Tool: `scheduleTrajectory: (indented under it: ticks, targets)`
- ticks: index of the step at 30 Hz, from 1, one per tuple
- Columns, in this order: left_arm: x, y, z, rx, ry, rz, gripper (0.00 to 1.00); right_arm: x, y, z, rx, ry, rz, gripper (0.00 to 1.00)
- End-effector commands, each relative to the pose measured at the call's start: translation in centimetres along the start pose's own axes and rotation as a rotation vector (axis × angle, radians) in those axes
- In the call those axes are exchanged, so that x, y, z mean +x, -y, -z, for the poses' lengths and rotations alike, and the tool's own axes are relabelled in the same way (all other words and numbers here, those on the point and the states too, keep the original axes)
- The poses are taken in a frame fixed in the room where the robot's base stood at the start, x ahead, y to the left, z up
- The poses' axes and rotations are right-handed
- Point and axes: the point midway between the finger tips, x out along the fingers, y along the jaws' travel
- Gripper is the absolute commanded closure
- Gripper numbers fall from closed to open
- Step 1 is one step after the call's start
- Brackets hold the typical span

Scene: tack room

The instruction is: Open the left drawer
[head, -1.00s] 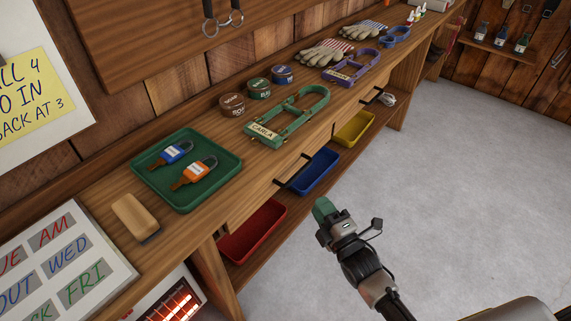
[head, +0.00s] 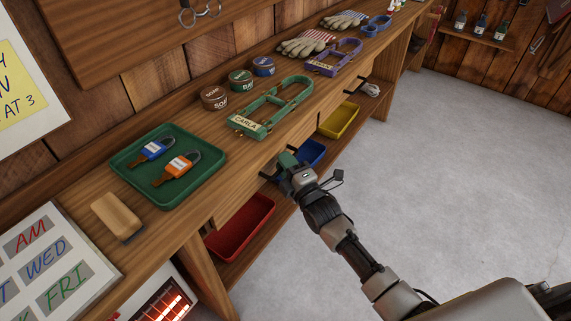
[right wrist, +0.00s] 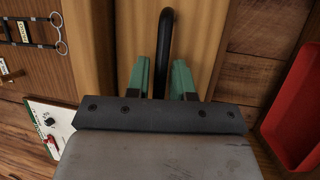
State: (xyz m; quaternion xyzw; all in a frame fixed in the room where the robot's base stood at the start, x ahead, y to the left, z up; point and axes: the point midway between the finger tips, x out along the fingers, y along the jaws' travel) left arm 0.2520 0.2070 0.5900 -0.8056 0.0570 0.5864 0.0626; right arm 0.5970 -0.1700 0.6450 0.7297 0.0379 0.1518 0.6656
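The left drawer (head: 238,203) is a wooden front under the bench top and looks closed. Its black bar handle (right wrist: 165,45) shows between my right fingers in the right wrist view. In the head view my right gripper (head: 286,163) is at this handle and hides most of it. The right wrist view shows the green fingertips (right wrist: 161,80) apart, one on each side of the bar, with gaps visible. My left gripper is in neither view.
Red (head: 243,225), blue (head: 312,152) and yellow (head: 340,120) bins sit on the shelf below. The floor at right is clear.

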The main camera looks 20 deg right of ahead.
Motion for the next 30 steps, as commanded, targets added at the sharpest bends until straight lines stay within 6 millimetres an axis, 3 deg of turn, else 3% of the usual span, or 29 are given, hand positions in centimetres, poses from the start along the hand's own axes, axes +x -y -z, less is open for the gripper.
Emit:
scheduleTrajectory:
  ticks: [4, 9, 20, 27, 28, 30]
  targets:
    - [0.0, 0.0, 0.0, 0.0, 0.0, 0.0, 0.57, 0.0, 0.0, 0.0, 0.001, 0.0, 0.001, 0.77]
    - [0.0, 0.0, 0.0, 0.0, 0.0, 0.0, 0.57, 0.0, 0.0, 0.0, 0.001, 0.0, 0.001, 1.0]
    - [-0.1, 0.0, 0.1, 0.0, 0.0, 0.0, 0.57, -0.2, 0.0, -0.1, 0.001, 0.0, 0.001, 1.0]
    - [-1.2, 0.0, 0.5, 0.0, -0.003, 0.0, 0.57, -2.0, -0.5, -0.8, -0.001, 0.0, 0.005, 1.0]
    - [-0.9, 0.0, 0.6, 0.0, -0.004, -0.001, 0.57, -2.4, -0.6, -0.9, -0.001, 0.001, 0.005, 1.0]
    - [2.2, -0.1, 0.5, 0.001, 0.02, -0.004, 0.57, -3.4, -0.8, -1.4, -0.001, 0.001, 0.007, 1.0]
